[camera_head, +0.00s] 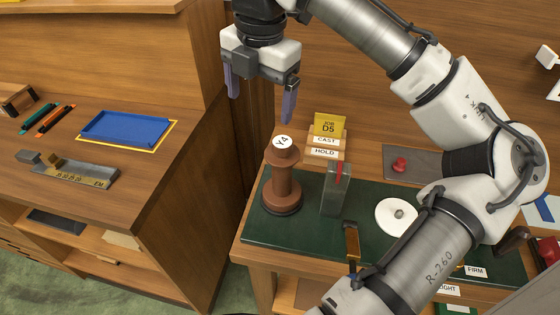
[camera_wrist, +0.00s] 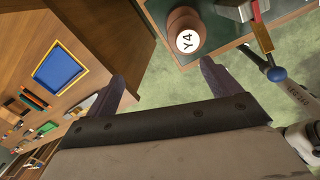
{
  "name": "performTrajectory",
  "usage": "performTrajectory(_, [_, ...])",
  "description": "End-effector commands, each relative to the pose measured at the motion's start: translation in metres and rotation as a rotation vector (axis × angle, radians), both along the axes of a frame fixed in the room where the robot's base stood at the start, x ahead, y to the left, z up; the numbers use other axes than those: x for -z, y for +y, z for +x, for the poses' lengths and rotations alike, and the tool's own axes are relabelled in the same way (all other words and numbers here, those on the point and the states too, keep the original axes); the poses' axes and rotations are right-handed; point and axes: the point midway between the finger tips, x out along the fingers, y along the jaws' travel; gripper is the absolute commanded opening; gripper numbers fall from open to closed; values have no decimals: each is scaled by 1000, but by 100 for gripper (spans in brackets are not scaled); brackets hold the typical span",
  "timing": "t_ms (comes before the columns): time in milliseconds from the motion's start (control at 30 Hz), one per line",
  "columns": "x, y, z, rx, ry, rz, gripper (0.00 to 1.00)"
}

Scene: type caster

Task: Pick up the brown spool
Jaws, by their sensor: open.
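The brown spool (camera_head: 284,181) stands upright on the dark green mat (camera_head: 340,235) near the left end of the table. Its round top carries a white label reading Y4. In the wrist view the spool (camera_wrist: 184,19) is seen from above, beyond the fingertips and slightly right of the middle between them. My gripper (camera_head: 260,103) is open and empty, above and to the left of the spool in the head view. In the wrist view my gripper's two purple fingers (camera_wrist: 164,75) are spread apart, with floor and the wooden cabinet side behind them.
A grey metal block (camera_head: 336,192) with a red strip stands just right of the spool. A white disc (camera_head: 396,214) and a brass-coloured piece (camera_head: 352,240) are farther right. Yellow and white cards (camera_head: 327,126) stand behind. A wooden cabinet with a blue tray (camera_head: 128,128) is at left.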

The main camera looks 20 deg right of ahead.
Motion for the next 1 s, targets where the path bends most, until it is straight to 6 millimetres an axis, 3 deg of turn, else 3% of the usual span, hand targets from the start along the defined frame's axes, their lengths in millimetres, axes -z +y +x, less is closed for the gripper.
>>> performTrajectory(100, [-5, -22, -21, 10, 77, -28, 89])
performTrajectory(200, [1, -27, -27, 7, 104, -31, 89])
performTrajectory(600, [68, -27, -28, 9, 104, -33, 89])
performTrajectory(867, [86, -28, -29, 10, 104, -33, 89])
performTrajectory(1000, [105, -30, -31, 10, 103, -34, 89])
